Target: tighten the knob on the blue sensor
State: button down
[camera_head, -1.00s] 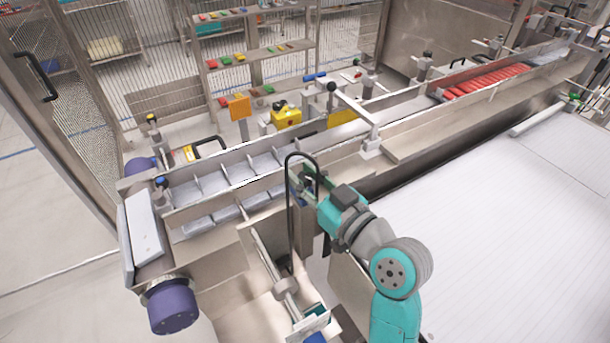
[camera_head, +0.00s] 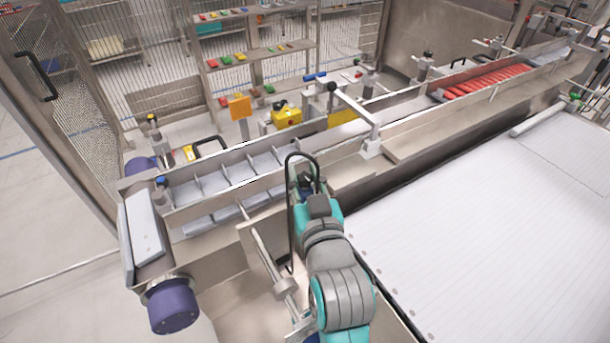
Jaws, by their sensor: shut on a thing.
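My teal and grey arm reaches up from the bottom centre to the near rail of the conveyor. My gripper (camera_head: 304,186) is at its far end, beside the black cable loop, mostly hidden behind my wrist. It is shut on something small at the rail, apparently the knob. A small dark blue part (camera_head: 305,178), probably the blue sensor, shows just past the wrist. The knob itself is hidden, and I cannot tell how far it is turned.
A black looped cable (camera_head: 290,215) rises close to the left of my wrist. The compartment conveyor (camera_head: 215,185) lies to the left, with a blue-topped knob (camera_head: 161,181) near its end. A metal bracket rod (camera_head: 283,285) stands left of my arm. A white ribbed surface (camera_head: 480,220) spreads right.

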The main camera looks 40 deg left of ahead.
dwell(0.4)
jog(key=c, duration=0.8)
grip_release()
jog(key=shift+c, duration=0.2)
jog(key=v, duration=0.7)
jog(key=shift+s, duration=0.2)
jog(key=shift+d, duration=0.1)
